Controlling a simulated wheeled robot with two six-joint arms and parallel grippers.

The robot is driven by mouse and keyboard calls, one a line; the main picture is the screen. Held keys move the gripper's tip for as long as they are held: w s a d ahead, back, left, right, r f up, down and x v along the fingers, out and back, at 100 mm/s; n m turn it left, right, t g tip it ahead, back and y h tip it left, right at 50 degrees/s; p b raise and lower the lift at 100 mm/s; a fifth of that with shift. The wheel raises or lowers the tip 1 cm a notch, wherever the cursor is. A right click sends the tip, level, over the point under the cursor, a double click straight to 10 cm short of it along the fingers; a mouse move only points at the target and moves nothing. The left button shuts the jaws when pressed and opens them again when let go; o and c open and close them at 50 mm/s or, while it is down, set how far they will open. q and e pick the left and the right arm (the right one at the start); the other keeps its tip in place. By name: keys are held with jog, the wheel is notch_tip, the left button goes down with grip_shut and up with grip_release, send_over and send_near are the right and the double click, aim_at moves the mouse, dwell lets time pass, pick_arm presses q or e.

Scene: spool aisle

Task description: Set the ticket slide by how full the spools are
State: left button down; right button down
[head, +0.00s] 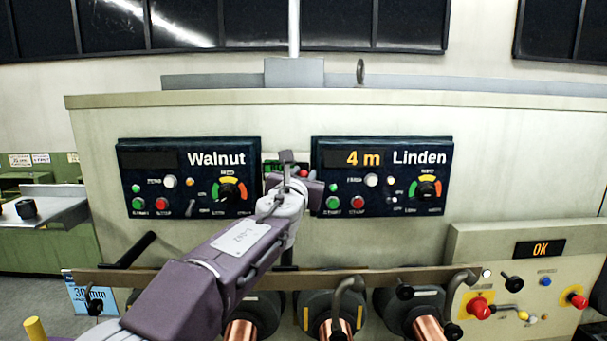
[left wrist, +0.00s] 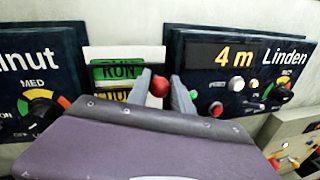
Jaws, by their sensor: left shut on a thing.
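The ticket slide shows between the Walnut and Linden panels in the left wrist view. It has a white plate (left wrist: 120,53), a green RUN field (left wrist: 105,73) and a yellow field below, its word partly hidden by my gripper. My left gripper (left wrist: 161,82) is shut on a small red knob (left wrist: 159,88) at the slide's right side. In the head view my left gripper (head: 287,164) covers most of the slide. Copper-wound spools (head: 241,330), (head: 345,329), (head: 428,328) stand low at the front, cut by the frame edge. My right gripper is out of view.
The Walnut panel (head: 187,183) has a dark display; the Linden panel (head: 381,182) reads "4 m". A brown rail (head: 205,277) with curved handles runs across the spools. A control box (head: 524,277) at right shows OK. A blue-white 30 mm sign (head: 79,290) is at lower left.

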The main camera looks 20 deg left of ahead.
pick_arm(q)
jog(key=shift+f+b, duration=1.45)
jog(key=shift+f, duration=0.3)
jog(key=c, duration=1.1)
grip_release()
jog(key=shift+o, duration=0.2)
jog(key=shift+w, duration=0.1)
